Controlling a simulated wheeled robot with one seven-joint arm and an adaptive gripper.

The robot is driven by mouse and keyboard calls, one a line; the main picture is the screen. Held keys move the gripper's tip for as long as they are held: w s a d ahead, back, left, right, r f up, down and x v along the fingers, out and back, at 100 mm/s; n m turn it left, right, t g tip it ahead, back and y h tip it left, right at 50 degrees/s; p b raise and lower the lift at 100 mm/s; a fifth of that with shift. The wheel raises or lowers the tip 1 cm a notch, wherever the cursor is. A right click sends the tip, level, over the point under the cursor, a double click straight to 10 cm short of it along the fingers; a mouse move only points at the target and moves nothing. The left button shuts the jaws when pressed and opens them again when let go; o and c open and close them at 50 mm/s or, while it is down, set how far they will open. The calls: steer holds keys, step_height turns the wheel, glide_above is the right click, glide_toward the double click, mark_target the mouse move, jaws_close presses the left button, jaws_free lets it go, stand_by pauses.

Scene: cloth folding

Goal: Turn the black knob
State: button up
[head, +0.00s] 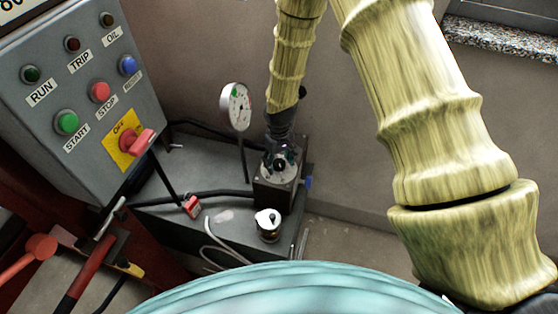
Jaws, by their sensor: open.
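The black knob (281,166) sits on a pale round plate on top of a dark box-shaped block (285,195), in the middle of the head view. My gripper (280,149) is dark and points down right over the knob, at the end of my wood-patterned arm. Its jaws are open, with the fingertips close to the knob. I cannot tell whether they touch it. The gripper hides part of the knob's far side.
A grey control panel (75,90) with several coloured buttons and a red switch (137,143) stands left. A round gauge (236,107) rises beside the block. A silver-and-black cap (268,223) stands in front. Dark hoses cross the grey surface (205,165).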

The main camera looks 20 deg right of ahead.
steer(key=c, duration=1)
steer(key=shift+m, duration=0.4)
steer(key=m, duration=0.5)
steer(key=shift+b, duration=0.4)
steer(key=m, duration=0.5)
steer(key=shift+m, duration=0.4)
